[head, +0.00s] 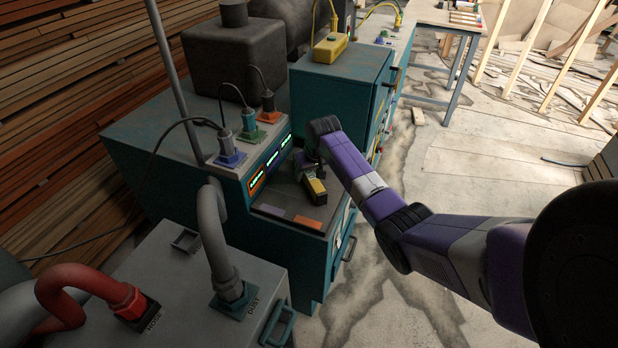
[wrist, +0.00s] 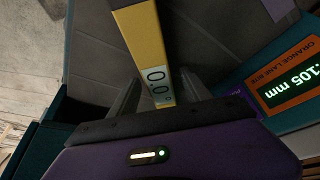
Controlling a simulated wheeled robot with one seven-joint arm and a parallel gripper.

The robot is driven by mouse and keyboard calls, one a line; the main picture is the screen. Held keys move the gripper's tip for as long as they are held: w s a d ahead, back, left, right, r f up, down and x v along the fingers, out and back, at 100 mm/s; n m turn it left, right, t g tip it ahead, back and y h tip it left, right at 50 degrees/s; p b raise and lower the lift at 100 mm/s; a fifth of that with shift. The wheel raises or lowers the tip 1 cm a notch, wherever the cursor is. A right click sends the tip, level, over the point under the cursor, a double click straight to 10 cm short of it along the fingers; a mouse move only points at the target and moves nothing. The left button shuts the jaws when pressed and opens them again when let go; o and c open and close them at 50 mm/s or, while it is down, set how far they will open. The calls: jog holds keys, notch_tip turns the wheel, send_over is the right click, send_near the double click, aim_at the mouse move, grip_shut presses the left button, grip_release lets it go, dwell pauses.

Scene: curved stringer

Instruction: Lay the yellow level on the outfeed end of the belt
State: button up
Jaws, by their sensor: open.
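The yellow level (head: 314,188) with dark ends lies on the dark belt (head: 275,192) of the teal machine. In the wrist view the level (wrist: 143,38) runs down from the top edge between my fingers, with a small 0.0 readout on it. My gripper (wrist: 158,78) is open, with one grey finger on each side of the level. A gap shows at least beside the left finger; whether either finger touches cannot be told. In the head view my gripper (head: 309,164) is over the level's far end and partly hidden by my wrist.
Lit green displays (head: 270,165) line the machine's side; the wrist view shows an orange lane display (wrist: 287,87). Purple and orange patches (head: 308,222) mark the belt's near edge. A grey dust box (head: 185,290) with hoses stands in front. Open floor lies right.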

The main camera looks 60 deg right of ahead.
grip_shut()
jog(key=shift+r, duration=0.2)
